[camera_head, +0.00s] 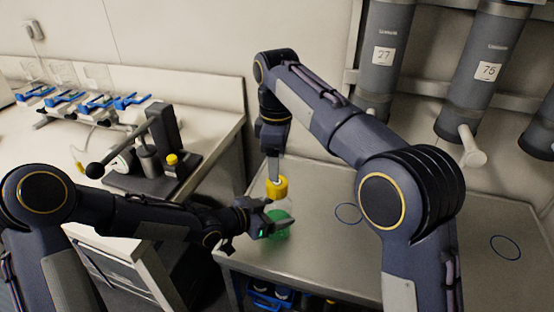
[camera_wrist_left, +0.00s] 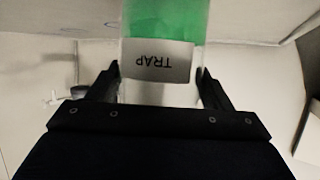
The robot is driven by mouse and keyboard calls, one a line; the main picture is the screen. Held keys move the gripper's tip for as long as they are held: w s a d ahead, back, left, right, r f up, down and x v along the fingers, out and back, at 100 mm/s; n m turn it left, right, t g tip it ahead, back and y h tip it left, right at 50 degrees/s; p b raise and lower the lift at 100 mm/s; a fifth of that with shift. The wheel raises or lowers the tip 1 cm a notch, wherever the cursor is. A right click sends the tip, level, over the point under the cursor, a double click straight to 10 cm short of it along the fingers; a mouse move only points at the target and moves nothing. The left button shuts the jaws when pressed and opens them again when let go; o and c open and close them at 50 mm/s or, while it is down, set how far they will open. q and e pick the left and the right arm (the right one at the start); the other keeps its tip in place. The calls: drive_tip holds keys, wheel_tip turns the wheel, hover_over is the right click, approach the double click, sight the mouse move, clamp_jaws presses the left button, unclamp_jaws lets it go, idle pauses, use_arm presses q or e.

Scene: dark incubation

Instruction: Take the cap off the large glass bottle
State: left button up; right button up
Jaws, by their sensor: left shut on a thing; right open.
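The large glass bottle (camera_head: 282,206) has green liquid inside and a yellow cap (camera_head: 277,188) on top. My left gripper (camera_head: 268,225) is shut on the bottle's body. In the left wrist view the bottle (camera_wrist_left: 160,93) is between the two fingers (camera_wrist_left: 160,90), with a label reading "TRAP" upside down. My right gripper (camera_head: 274,168) points down from above, right at the yellow cap. It is open; whether its fingers touch the cap cannot be told. Part of the bottle is hidden by my left gripper.
The bottle is over the left part of a grey metal table (camera_head: 315,235) with blue rings marked on it. A white bench (camera_head: 215,130) at left carries a black device (camera_head: 165,130) and blue clamps. Grey cylinders (camera_head: 385,50) hang on the back wall.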

sight(277, 185)
drive_tip(key=m, duration=1)
drive_tip(key=shift+m, duration=0.3)
drive_tip(key=m, duration=0.5)
drive_tip(key=shift+f, duration=0.1)
drive_tip(key=m, duration=1)
drive_tip(key=shift+m, duration=0.3)
drive_tip(key=m, duration=1)
drive_tip(key=shift+r, duration=0.2)
drive_tip(key=m, duration=0.5)
drive_tip(key=shift+m, duration=0.3)
drive_tip(key=shift+f, duration=0.55)
wheel_tip(277, 185, down, 7)
drive_tip(key=shift+r, duration=0.1)
drive_tip(key=shift+c, duration=0.2)
